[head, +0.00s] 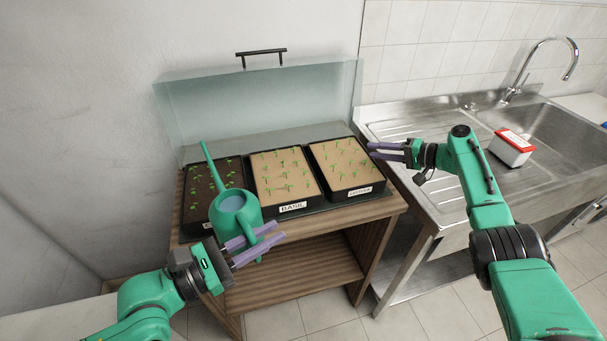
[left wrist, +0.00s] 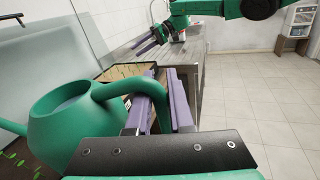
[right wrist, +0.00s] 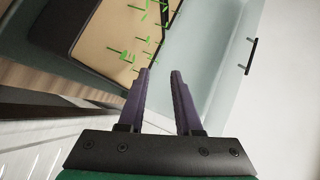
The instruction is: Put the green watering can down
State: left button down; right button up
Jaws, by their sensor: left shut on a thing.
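The green watering can (head: 236,213) is held upright in front of the left seed tray, its spout pointing up toward the back left. Bluish water shows in its open top. My left gripper (head: 262,246) is shut on its handle; the can (left wrist: 68,122) and the handle between the purple fingers (left wrist: 158,108) also show in the left wrist view. Whether the can's base touches anything is hidden. My right gripper (head: 372,150) is open and empty beside the right tray; its parted fingers (right wrist: 160,95) show in the right wrist view.
Three seed trays stand in a row on the wooden bench (head: 300,226): one with dark soil (head: 203,190), one labelled BASIL (head: 284,178), one at the right (head: 346,168). A raised clear lid (head: 262,100) stands behind them. A steel sink (head: 560,130) with a red-and-white box (head: 511,148) is at right.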

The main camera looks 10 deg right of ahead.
jog(key=s+a+r+n+g+y, duration=0.2)
jog(key=a+g, duration=0.1)
jog(key=a, duration=0.3)
jog(key=s+a+r+n+g+y, duration=0.1)
jog(key=s+a+r+g+y, duration=0.1)
jog(key=a, duration=0.4)
jog(key=n+g+h, duration=0.1)
jog(key=n+g, duration=0.8)
jog(key=g, duration=0.4)
send_near(255, 214)
notch_tip(255, 214, up, 3)
jog(key=x, duration=0.3)
jog(key=s+x, duration=0.1)
jog(key=x, duration=0.3)
jog(key=d+x, duration=0.1)
jog(key=x, duration=0.3)
jog(key=shift+s+a+f, duration=0.1)
jog(key=shift+s+f, duration=0.1)
jog(key=shift+f, duration=0.05)
grip_shut()
pick_arm(q)
jog(key=shift+r, duration=0.15)
pick_arm(e)
jog(key=shift+w+f, duration=0.1)
pick_arm(q)
jog(key=c, duration=0.7)
grip_release()
jog(key=shift+c, duration=0.2)
jog(key=shift+w, duration=0.1)
